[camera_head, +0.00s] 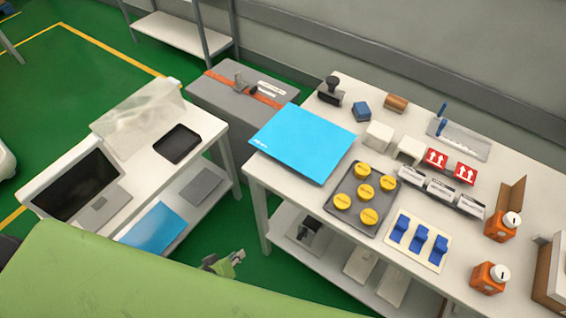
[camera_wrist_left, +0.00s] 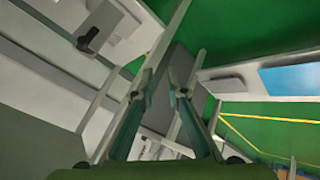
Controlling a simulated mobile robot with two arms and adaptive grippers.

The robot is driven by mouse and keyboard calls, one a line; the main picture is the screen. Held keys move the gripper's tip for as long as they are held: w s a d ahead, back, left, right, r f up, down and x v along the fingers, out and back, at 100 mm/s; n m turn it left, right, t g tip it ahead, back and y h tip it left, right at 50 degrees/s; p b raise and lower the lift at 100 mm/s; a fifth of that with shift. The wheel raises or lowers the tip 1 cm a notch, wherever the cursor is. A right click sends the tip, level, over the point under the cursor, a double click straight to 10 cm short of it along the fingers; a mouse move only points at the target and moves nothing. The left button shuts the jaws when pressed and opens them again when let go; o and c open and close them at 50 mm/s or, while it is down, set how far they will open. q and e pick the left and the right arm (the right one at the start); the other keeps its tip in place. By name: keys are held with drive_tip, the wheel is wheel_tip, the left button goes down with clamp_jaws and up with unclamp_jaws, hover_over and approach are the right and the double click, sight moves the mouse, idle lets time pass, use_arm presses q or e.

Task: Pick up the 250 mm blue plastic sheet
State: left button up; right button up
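A bright blue flat sheet (camera_head: 303,143) lies on the left end of the white workbench (camera_head: 262,178), its near left edge close to the bench edge. A second blue sheet (camera_head: 152,228) lies on the lower shelf of the left desk. I cannot tell the sizes of either. My left gripper (camera_head: 222,262) is low in the gap between desk and bench, apart from both sheets. In the left wrist view its two fingers (camera_wrist_left: 160,90) stand apart with nothing between them. A blue surface (camera_wrist_left: 288,78) shows at the right there. My right gripper is not seen.
A dark grey tray (camera_head: 341,207) with yellow round pieces sits beside the sheet on the bench. Blue clips (camera_head: 420,242), orange bottles (camera_head: 489,276) and boxes fill the right side. A grey case (camera_head: 235,108) is behind.

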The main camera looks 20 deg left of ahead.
use_arm(q)
drive_tip(key=w+d+r+n+t+h+b, duration=0.15)
drive_tip(key=w+r, duration=0.25)
drive_tip(key=r, duration=0.4)
drive_tip(key=w+d+r+n+t+p, duration=0.1)
drive_tip(key=w+d+r+n+t, duration=0.15)
drive_tip(key=w+r, duration=0.4)
drive_tip(key=n+t+h+b, duration=0.1)
drive_tip(key=n+t+h, duration=0.1)
drive_tip(key=n+t, duration=0.15)
approach(283, 162)
drive_tip(key=shift+g, duration=0.35)
drive_tip(key=x, duration=0.2)
drive_tip(key=b+x, duration=0.1)
drive_tip(key=x, duration=0.4)
drive_tip(key=shift+w+r+b, duration=0.25)
drive_tip(key=shift+w+b, duration=0.05)
drive_tip(key=shift+b, duration=0.1)
drive_tip(key=shift+x, duration=0.95)
drive_tip(key=shift+f, duration=0.1)
